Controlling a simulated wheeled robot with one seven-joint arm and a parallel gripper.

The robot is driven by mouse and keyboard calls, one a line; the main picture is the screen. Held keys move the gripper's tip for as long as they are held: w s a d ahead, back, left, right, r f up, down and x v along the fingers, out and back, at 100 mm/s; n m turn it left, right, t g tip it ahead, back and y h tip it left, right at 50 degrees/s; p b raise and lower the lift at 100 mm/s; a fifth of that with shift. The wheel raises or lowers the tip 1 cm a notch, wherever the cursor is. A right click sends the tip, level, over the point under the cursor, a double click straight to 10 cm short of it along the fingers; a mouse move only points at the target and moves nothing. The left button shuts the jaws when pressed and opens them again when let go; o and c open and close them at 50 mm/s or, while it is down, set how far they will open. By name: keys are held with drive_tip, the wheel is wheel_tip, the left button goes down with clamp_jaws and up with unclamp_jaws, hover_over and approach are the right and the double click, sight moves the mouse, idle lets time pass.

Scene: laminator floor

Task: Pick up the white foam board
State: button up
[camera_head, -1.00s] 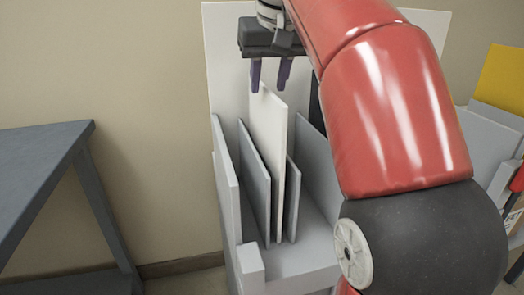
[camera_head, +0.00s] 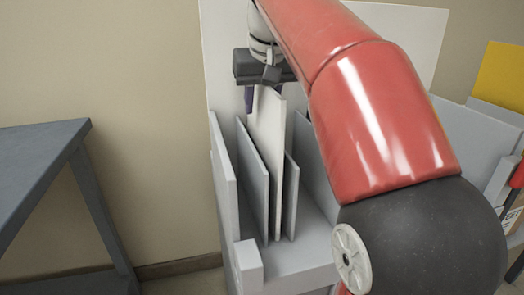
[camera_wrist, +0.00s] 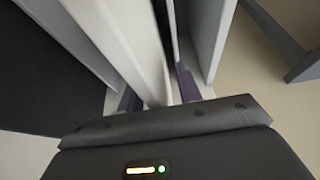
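The white foam board (camera_head: 267,150) stands upright in a slot of the grey rack, between two grey boards. In the wrist view the white board (camera_wrist: 130,40) runs down between the two purple fingers. My gripper (camera_head: 263,100) is at the board's top edge, fingers pointing down, one on each side of it. In the wrist view my gripper (camera_wrist: 158,92) looks open, with a gap beside the board. The far finger is mostly hidden behind the board in the head view.
A grey board (camera_head: 253,175) stands left of the white one and a shorter grey board (camera_head: 290,200) right of it. The rack (camera_head: 300,258) has side walls close by. A large white panel (camera_head: 222,75) is behind. A grey table (camera_head: 35,165) stands at left.

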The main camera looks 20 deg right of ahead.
drive_tip(key=shift+f, duration=0.2)
idle(0.3)
clamp_jaws()
